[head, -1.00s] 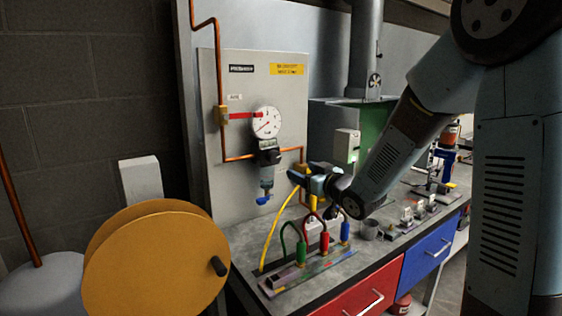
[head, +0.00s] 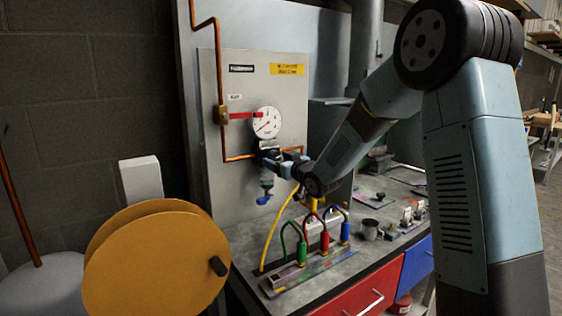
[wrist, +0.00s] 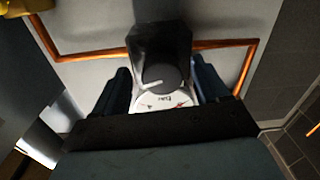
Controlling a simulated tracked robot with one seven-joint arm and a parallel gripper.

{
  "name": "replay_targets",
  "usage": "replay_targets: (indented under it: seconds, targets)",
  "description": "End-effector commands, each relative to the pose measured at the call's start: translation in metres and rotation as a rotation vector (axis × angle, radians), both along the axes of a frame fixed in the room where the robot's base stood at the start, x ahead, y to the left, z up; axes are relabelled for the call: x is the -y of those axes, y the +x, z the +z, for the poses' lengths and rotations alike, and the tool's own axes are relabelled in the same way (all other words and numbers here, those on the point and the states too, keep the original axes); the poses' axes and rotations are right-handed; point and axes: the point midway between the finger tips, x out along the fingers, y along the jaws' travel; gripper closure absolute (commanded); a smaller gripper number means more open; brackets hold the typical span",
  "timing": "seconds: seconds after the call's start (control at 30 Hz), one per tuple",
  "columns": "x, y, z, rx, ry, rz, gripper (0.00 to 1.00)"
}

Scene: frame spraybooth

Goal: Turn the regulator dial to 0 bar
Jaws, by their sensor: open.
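The regulator dial is a dark round knob (wrist: 162,78) with a white pointer line, seen in the wrist view. A white scale plate (wrist: 165,101) with small dark print and a red mark shows below it; its numbers are too small to read. My gripper (wrist: 160,72) is open, with one dark finger on each side of the knob; I cannot tell if they touch it. In the head view my gripper (head: 270,156) is at the regulator, just below the round white gauge (head: 266,122), and hides the dial there.
A pale panel (head: 283,95) carries copper pipe (head: 221,75), a red lever (head: 241,115) and a blue knob (head: 264,199) below the regulator. Red, green and blue hose fittings stand on the bench below. A yellow reel (head: 150,265) is at front left.

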Motion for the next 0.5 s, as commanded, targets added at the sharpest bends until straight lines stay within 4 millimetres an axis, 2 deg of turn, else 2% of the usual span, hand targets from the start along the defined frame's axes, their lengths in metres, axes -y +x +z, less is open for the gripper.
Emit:
replay_targets:
  seconds: [0.37, 0.5]
  targets:
    - [-0.0021, 0.004, 0.0001, 0.0, 0.0, -0.001, 0.26]
    - [-0.0019, 0.0039, 0.0001, 0.0, 0.0, -0.001, 0.4]
